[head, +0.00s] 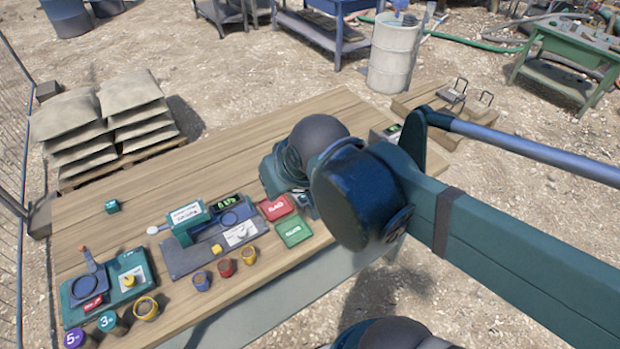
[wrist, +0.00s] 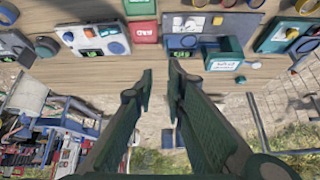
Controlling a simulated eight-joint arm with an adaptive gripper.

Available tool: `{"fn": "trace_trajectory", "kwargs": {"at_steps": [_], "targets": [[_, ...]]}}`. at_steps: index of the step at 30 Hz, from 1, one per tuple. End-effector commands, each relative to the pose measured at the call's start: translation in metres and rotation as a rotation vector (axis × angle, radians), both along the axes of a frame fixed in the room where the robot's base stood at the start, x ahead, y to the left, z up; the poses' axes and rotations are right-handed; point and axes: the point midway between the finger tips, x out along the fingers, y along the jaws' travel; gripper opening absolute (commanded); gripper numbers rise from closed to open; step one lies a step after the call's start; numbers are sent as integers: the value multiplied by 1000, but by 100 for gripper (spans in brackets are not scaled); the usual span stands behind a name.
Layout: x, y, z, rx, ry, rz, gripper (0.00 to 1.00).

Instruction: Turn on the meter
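Which device is the meter is not clear. A small pale device with a green display (head: 391,130) stands at the table's right end in the head view, partly behind my arm. A pale panel with a blue knob and a green display (wrist: 100,38) shows at the upper left in the wrist view. Another device with a lit display (head: 231,202) and a dark base sits mid-table; its display side also shows in the wrist view (wrist: 184,42). My gripper (wrist: 161,72) is over the table near its edge, fingers apart with nothing between them.
A device with a yellow knob (head: 105,287) is at the left.

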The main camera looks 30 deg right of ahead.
Motion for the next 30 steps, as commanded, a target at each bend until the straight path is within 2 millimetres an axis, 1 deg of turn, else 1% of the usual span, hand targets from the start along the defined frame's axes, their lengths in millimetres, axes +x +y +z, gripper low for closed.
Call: {"fn": "trace_trajectory", "kwargs": {"at_steps": [1, 3, 14, 30], "targets": [[2, -1, 0, 5, 8, -15, 6], [5, -4, -1, 12, 20, -43, 0], [23, -20, -10, 59, 95, -238, 0], [50, -48, -27, 102, 176, -566, 0]]}}
